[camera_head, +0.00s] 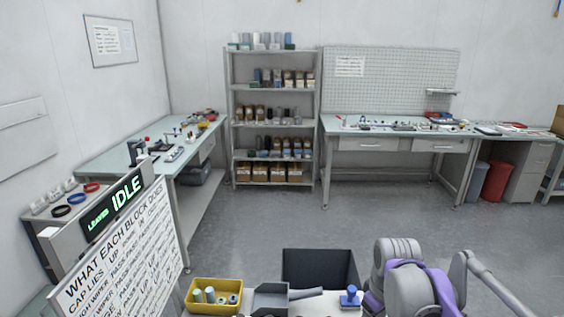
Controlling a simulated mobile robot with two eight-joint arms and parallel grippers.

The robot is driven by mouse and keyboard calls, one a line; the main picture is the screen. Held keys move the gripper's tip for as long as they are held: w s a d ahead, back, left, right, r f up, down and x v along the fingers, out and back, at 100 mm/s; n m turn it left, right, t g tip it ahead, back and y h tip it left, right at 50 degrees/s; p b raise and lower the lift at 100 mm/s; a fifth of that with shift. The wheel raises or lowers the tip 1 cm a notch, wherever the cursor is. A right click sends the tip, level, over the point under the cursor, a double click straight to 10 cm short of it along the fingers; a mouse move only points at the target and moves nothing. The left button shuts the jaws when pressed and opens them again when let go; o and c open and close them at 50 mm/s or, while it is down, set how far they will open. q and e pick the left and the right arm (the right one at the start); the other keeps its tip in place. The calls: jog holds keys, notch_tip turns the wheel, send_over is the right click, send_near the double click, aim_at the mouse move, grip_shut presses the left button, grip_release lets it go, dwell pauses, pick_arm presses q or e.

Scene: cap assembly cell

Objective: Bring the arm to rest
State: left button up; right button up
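My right arm (405,275), grey with purple parts, shows at the bottom right, bent, with a grey link running off to the lower right. No gripper fingers can be made out on it. My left arm and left gripper are not in view. A green-lit display (112,207) at the left reads "IDLE", above a white sign board (120,255) about what each block does.
Near the bottom edge are a yellow bin (191,307) with cylindrical parts, a grey tray (268,290), a black bin (320,262) and a blue knobbed piece (350,298). Behind are workbenches (375,128) and a shelf rack (270,90). The floor between is clear.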

jog(key=s+a+f+m+t, duration=0.2)
jog(key=s+f+m, duration=0.1)
jog(key=s, duration=0.6)
jog(key=s+a+f+m+t, duration=0.2)
jog(key=s+f, duration=0.3)
jog(key=s, duration=0.4)
jog(key=shift+s+f+m, duration=0.4)
jog(key=shift+m, duration=0.2)
dwell(0.3)
